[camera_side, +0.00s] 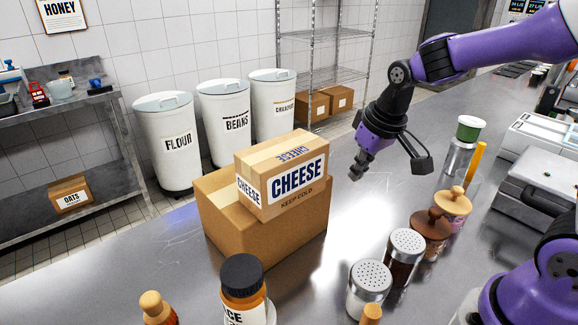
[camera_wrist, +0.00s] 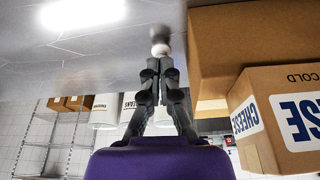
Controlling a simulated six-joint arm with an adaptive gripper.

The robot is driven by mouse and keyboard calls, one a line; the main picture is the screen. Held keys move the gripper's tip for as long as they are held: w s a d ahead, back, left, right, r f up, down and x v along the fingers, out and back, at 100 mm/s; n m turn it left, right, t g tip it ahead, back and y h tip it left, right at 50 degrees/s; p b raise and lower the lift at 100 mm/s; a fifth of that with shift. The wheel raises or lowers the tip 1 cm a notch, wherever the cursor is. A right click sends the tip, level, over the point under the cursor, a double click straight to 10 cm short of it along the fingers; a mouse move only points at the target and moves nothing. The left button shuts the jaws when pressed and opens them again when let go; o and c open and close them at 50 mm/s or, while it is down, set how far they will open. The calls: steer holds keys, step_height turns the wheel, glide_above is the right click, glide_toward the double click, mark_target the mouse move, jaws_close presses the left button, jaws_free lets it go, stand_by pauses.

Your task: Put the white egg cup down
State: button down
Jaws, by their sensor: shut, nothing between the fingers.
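I cannot make out a white egg cup in either view. My gripper (camera_side: 361,170) hangs above the steel counter (camera_side: 350,215), to the right of the cheese box, with clear air below it in the side view. In the wrist view my gripper (camera_wrist: 160,58) has its two dark fingers meeting at the tips, shut and empty. A small pale, rounded shape (camera_wrist: 160,49) with a blurred brownish-grey part shows just at the tips. I cannot tell what it is.
A cheese box (camera_side: 283,174) rests on a larger brown carton (camera_side: 250,236), left of my gripper. Shakers (camera_side: 369,286), wooden-topped items (camera_side: 453,203) and a green-lidded jar (camera_side: 459,150) stand to the right. An orange-brown jar (camera_side: 243,285) stands in front. Counter between them is bare.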

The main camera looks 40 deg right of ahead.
mark_target(332, 209)
steer(key=x, duration=1)
steer(key=shift+w+d+f, duration=0.15)
steer(key=shift+w+f, duration=0.05)
steer(key=shift+f, duration=0.05)
steer(key=shift+w+d+f, duration=0.1)
steer(key=shift+w+f, duration=0.05)
steer(key=shift+w, duration=1.1)
steer(key=shift+w+d, duration=0.1)
steer(key=shift+w, duration=0.75)
steer(key=w, duration=0.7)
steer(key=shift+w+d, duration=0.2)
steer(key=shift+d, duration=0.15)
